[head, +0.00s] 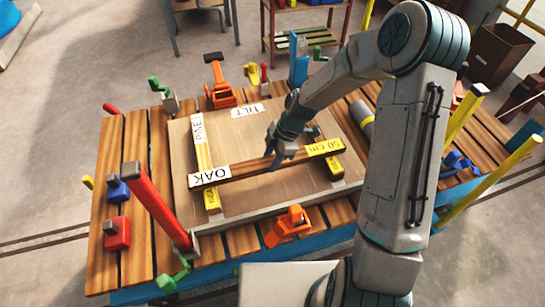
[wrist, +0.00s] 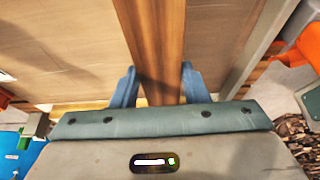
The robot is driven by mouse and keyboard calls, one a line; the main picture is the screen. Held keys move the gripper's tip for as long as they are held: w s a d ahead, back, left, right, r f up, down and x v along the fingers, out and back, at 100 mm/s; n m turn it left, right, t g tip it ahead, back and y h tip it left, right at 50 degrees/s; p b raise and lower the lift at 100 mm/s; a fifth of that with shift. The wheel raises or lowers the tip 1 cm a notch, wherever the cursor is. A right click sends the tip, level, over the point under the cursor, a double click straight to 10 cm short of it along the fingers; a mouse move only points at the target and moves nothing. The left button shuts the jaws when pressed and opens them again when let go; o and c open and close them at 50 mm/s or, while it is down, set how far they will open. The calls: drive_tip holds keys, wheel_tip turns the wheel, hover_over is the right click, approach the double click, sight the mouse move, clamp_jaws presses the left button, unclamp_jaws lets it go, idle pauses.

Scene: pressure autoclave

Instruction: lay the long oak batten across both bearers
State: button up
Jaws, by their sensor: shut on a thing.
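The long oak batten (head: 255,167) is a brown bar with a white OAK label at its left end and a yellow 50 cm label at its right end. My gripper (head: 279,156) is shut on it, right of its middle. In the wrist view the batten (wrist: 157,45) runs away between the two blue fingers (wrist: 158,88). Its left end lies over the left bearer (head: 212,200), and its right end over the right bearer (head: 334,171); both show yellow front ends. I cannot tell whether the batten touches them or hangs just above.
A pale strip labelled PINE (head: 201,153) runs along the left of the board (head: 262,202); a TILT label is at the back. Orange clamps (head: 287,226), a red bar (head: 157,206) and other coloured clamps stand around the slatted bench (head: 135,257). A grey cylinder (head: 361,118) lies at right.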

drive_tip(key=o, duration=1.3)
drive_tip(key=shift+f, duration=0.15)
drive_tip(key=v, duration=1.2)
drive_tip(key=s+d+r+m+t+h, duration=0.2)
drive_tip(key=s+d+r+m, duration=0.3)
drive_tip(key=s+m, duration=0.5)
drive_tip(key=s+d+r+m+t+h, duration=0.2)
drive_tip(key=s+d+r+m, duration=0.2)
drive_tip(key=s+r+m, duration=0.3)
drive_tip(key=s+m, duration=0.2)
drive_tip(key=m, duration=0.2)
drive_tip(key=shift+s+d+r, duration=0.2)
drive_tip(key=shift+s+d, duration=0.15)
drive_tip(key=shift+s, duration=0.05)
drive_tip(key=shift+r+p, duration=0.3)
drive_tip(key=shift+p, duration=0.15)
